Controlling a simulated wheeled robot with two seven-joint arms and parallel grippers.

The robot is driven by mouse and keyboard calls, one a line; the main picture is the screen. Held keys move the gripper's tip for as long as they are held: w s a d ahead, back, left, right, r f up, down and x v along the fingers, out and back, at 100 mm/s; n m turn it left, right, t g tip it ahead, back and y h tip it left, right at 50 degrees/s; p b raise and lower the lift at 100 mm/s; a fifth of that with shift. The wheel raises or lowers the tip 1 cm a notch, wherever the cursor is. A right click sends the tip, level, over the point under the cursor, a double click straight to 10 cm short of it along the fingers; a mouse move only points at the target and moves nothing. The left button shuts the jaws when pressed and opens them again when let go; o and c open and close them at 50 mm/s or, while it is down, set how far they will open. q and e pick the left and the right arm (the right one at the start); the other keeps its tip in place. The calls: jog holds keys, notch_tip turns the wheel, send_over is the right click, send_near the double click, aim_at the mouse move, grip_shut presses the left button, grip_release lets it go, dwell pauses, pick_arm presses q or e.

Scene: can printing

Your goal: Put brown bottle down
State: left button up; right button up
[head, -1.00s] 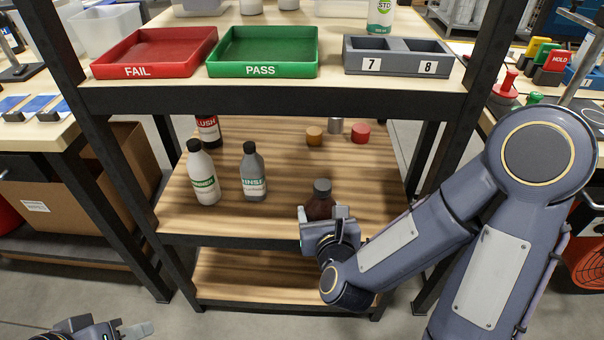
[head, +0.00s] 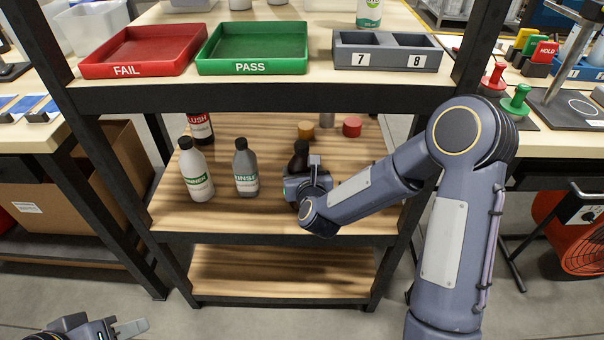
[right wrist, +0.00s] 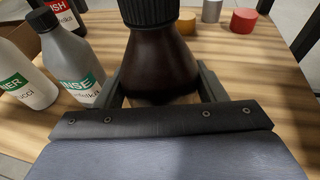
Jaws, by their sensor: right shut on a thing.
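The brown bottle (right wrist: 162,66) fills the middle of the right wrist view, upright with a black ribbed cap, between the fingers of my right gripper (right wrist: 158,92). In the head view only its dark top (head: 299,156) shows clearly above the gripper (head: 303,183), which hides the rest. My right gripper is shut on the bottle over the middle shelf (head: 270,216). I cannot tell whether its base touches the wood. My left gripper (head: 100,330) is at the lower left, away from the rack, with its fingers apart and nothing seen between them.
A grey RINSE bottle (head: 246,172) stands left of the brown bottle, then a white bottle (head: 196,175) and a FLUSH bottle (head: 200,128) behind. Orange (head: 306,130), red (head: 352,127) and grey caps sit at the back. A dark post bounds the shelf on the right.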

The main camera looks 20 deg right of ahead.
jog(key=shift+f, duration=0.35)
jog(key=shift+f, duration=0.15)
jog(key=o, duration=1.6)
